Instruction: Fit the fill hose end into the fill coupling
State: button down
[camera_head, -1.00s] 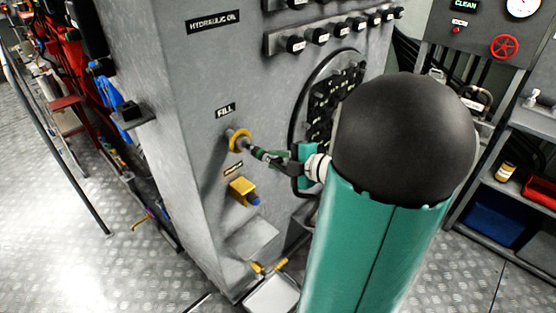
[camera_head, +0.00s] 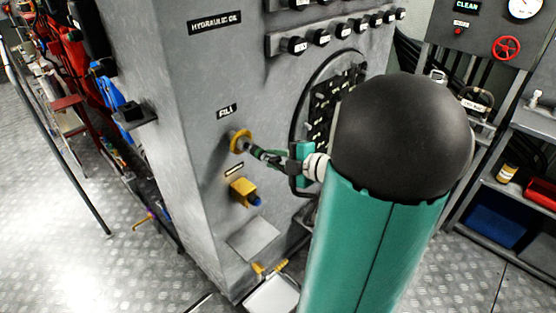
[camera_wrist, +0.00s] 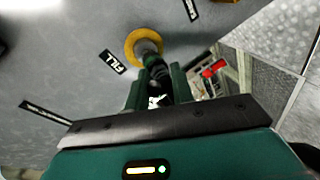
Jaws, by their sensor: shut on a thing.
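The fill coupling (camera_head: 239,140) is a yellow ring with a dark centre on the side of the grey cabinet, under the FILL label (camera_head: 227,111). In the wrist view the coupling (camera_wrist: 144,44) is straight ahead of my fingers. My gripper (camera_head: 268,157) is shut on the fill hose end (camera_head: 252,149), a dark fitting. In the wrist view the hose end (camera_wrist: 155,69) sits between the two green fingers and its tip meets the coupling's centre. How deep it sits inside the ring cannot be told.
A yellow valve with a blue tip (camera_head: 244,191) is just below the coupling. A small grey ledge (camera_head: 253,238) and a white tray (camera_head: 271,297) are lower down. A row of black knobs (camera_head: 320,37) is above. Open floor is at left.

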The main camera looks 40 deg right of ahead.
jog(key=shift+w, duration=1)
jog(key=c, duration=1.1)
grip_release()
jog(key=v, duration=1.3)
jog(key=shift+s+d+r, duration=0.1)
jog(key=shift+s+r, duration=0.05)
jog(key=shift+s, duration=0.2)
